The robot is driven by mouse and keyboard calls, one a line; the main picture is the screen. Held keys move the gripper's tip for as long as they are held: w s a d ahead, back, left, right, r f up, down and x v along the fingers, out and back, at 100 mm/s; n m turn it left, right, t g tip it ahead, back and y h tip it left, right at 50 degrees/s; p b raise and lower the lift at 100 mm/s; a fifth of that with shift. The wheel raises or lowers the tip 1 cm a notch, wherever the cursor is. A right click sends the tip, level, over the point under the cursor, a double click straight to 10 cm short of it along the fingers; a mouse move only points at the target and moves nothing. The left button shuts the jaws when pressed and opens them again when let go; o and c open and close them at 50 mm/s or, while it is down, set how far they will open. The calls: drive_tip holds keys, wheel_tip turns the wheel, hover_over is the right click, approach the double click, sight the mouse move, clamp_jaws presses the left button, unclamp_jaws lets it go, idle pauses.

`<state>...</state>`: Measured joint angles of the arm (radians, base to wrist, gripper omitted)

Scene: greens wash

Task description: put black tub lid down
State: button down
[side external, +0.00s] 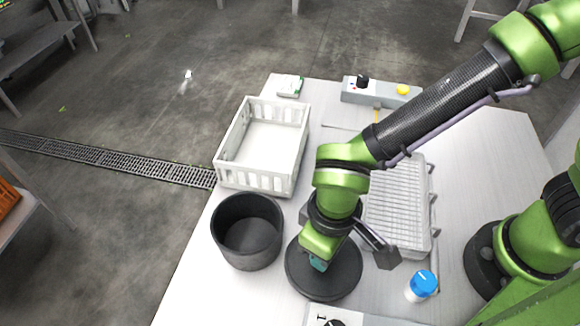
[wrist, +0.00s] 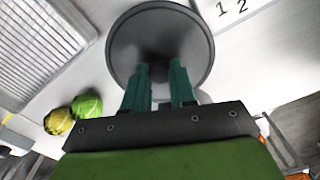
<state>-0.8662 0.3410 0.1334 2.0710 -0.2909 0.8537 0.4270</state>
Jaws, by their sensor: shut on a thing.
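The black tub lid (side external: 335,284) is a round dark disc with a central knob, right of the open black tub (side external: 248,256) in the side view. My gripper (side external: 319,263) is over its middle, pointing down. In the wrist view, the teal fingers of my gripper (wrist: 160,82) are closed on the knob of the lid (wrist: 190,38). The lid looks roughly level and is clear of the tub opening. I cannot tell whether it touches the table or hangs just above it. The tub looks empty, though its floor is dark.
A white slatted crate (side external: 252,179) stands behind the tub. A grey ribbed tray (side external: 410,210) lies right of my wrist, and a blue-capped jar (side external: 421,284) stands right of the lid. A control box (side external: 380,92) sits at the back. Two round greens (wrist: 87,107) show in the wrist view.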

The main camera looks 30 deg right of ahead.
drive_tip(key=shift+f, duration=0.5)
drive_tip(key=c, duration=0.9)
unclamp_jaws()
wheel_tip(320, 180, up, 13)
drive_tip(key=w+d+r+m+t, duration=0.1)
drive_tip(key=d+r+m+t, duration=0.1)
drive_tip(key=d, duration=0.6)
drive_tip(key=w+d+r+m+t+y, duration=0.1)
drive_tip(key=d+r+m+t, duration=0.1)
drive_tip(key=d, duration=0.7)
drive_tip(key=w+d+r+m+t+y, duration=0.1)
drive_tip(key=d+r+m+t, duration=0.1)
drive_tip(key=d, duration=0.7)
drive_tip(key=shift+w+d+r+m+t, duration=0.2)
drive_tip(key=shift+m+t, duration=0.1)
drive_tip(key=shift+m, duration=0.3)
drive_tip(key=shift+w+d+r+m+t, duration=0.1)
drive_tip(key=shift+w+r+m+t, duration=0.15)
drive_tip(key=shift+m, duration=0.35)
drive_tip(key=shift+a, duration=0.1)
